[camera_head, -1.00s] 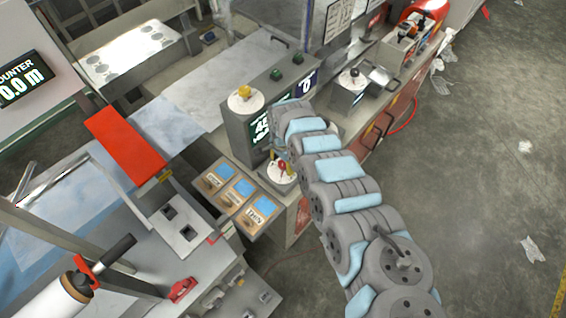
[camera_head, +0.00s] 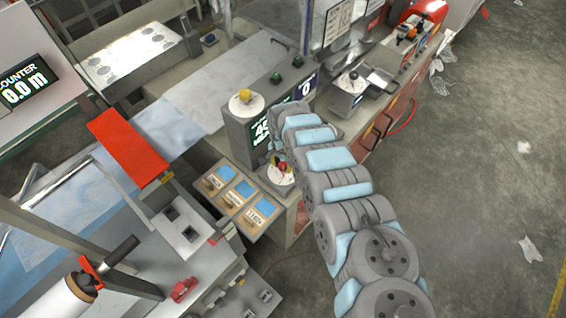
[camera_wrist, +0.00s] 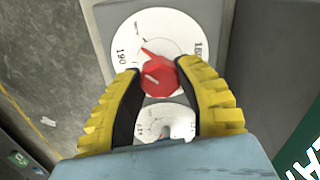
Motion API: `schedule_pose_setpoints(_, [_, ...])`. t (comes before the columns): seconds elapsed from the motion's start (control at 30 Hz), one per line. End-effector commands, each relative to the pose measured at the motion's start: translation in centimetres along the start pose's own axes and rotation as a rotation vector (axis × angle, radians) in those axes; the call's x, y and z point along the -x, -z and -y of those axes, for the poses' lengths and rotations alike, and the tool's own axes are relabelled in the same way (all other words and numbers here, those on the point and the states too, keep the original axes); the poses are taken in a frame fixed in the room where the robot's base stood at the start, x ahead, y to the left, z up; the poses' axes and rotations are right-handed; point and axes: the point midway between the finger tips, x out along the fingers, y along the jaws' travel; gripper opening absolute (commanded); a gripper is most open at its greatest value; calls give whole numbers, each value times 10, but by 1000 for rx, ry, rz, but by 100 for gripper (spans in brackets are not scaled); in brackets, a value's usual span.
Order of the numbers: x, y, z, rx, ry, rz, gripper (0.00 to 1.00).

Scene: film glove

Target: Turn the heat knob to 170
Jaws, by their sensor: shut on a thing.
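The heat knob appears to be the red knob (camera_wrist: 160,80) on a round white dial (camera_wrist: 181,22) in the wrist view. Its pointer aims up and left, toward the part of the dial above the 190 mark. The number at the dial's right edge is hard to read. My gripper (camera_wrist: 164,76) has its two yellow fingers on either side of the red knob, shut on it. In the head view the red knob (camera_head: 282,167) sits low on the grey control box (camera_head: 238,135), with my gripper (camera_head: 280,162) over it, partly hidden by my wrist.
A yellow knob (camera_head: 244,95) sits on another dial on top of the box. The box's dark screen (camera_head: 262,133) is partly covered by my arm. Wooden panels with blue labels (camera_head: 239,191) lie left of the dial. Open floor (camera_head: 480,150) is at the right.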

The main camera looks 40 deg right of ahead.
Motion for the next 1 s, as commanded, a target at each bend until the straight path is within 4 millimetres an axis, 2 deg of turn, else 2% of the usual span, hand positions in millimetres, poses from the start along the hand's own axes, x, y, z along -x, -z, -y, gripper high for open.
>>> schedule_pose_setpoints(1.0, [-1,0,0,965,0,0,0])
